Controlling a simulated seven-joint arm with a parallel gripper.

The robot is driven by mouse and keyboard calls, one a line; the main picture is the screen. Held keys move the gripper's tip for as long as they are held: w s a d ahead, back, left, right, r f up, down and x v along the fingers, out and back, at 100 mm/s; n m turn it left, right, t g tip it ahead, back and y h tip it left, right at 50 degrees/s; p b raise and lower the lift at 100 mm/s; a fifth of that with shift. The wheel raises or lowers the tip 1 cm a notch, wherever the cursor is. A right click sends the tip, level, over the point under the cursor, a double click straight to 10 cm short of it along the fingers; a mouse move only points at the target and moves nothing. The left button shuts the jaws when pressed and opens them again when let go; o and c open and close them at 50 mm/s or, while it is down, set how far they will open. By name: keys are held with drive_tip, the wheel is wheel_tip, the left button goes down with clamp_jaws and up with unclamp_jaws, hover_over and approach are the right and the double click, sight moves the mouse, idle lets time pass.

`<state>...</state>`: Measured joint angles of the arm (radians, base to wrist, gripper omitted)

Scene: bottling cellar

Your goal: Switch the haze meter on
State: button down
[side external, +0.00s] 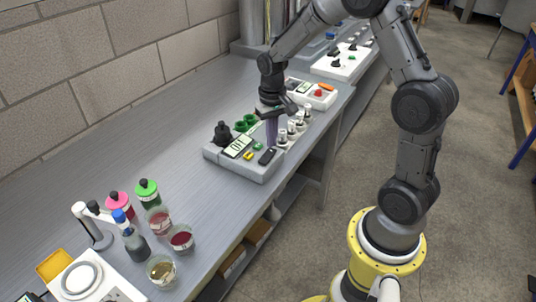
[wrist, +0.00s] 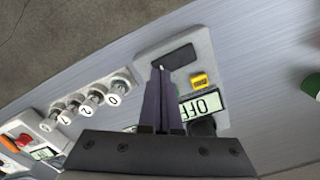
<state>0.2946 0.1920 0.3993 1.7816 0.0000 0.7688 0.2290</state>
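A grey instrument box, which I take to be the haze meter (side external: 236,166), sits on the bench below my gripper; I can read no name on it. It also shows in the wrist view (wrist: 206,50). Its display (wrist: 203,104) reads OFF, upside down there. A black rocker switch (wrist: 175,58) lies near its edge, with a yellow button (wrist: 199,80) beside it. My gripper (wrist: 160,70) points down with its dark purple fingers together and nothing visible between them. The tips overlap the switch's near edge in the wrist view. In the side view my gripper (side external: 272,144) seems just above it; contact is unclear.
Several white numbered caps (side external: 292,130) stand in a row right beside the box. A black knob (side external: 222,133) and green caps (side external: 246,122) are behind. Another device (side external: 310,93) has a red button. Bottles and glass beakers (side external: 181,239) stand at the front left; bare bench lies between.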

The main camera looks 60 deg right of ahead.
drive_tip(key=shift+f, duration=1)
drive_tip(key=shift+r, duration=3.05)
drive_tip(key=shift+a, duration=0.15)
drive_tip(key=s+a+r+n+t, duration=0.1)
drive_tip(key=s+a+r+t, duration=0.15)
drive_tip(key=r, duration=0.45)
drive_tip(key=s+a+r+n+t, duration=0.1)
drive_tip(key=s+a+r, duration=0.25)
drive_tip(key=r, duration=0.25)
drive_tip(key=s+a+n+t, duration=0.2)
drive_tip(key=s+a+n, duration=0.2)
drive_tip(key=s, duration=1)
drive_tip(key=shift+s+a+f, duration=0.2)
drive_tip(key=shift+a+f, duration=0.25)
